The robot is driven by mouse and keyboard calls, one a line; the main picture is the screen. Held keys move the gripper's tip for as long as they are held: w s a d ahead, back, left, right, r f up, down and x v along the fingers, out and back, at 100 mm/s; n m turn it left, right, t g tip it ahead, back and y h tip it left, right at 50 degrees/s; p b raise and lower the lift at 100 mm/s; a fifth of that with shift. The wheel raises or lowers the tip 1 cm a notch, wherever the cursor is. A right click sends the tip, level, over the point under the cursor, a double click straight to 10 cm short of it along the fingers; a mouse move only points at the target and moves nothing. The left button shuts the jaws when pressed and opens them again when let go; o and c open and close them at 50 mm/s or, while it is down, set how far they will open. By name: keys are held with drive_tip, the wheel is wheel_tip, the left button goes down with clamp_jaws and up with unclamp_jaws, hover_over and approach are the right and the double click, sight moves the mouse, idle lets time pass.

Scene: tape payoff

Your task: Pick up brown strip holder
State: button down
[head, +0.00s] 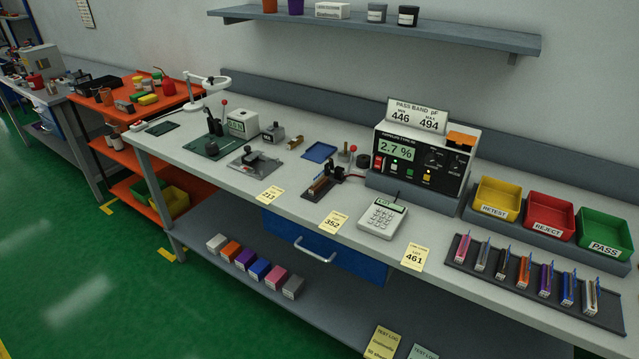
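None of these looks clearly brown. My gripper is not in view.
Behind the fixture stands a meter (422,158) reading 2.7 %. Yellow (497,199), red (549,219) and green (604,237) bins stand behind the rack. A magnifier lamp (208,82) and small presses occupy the left.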

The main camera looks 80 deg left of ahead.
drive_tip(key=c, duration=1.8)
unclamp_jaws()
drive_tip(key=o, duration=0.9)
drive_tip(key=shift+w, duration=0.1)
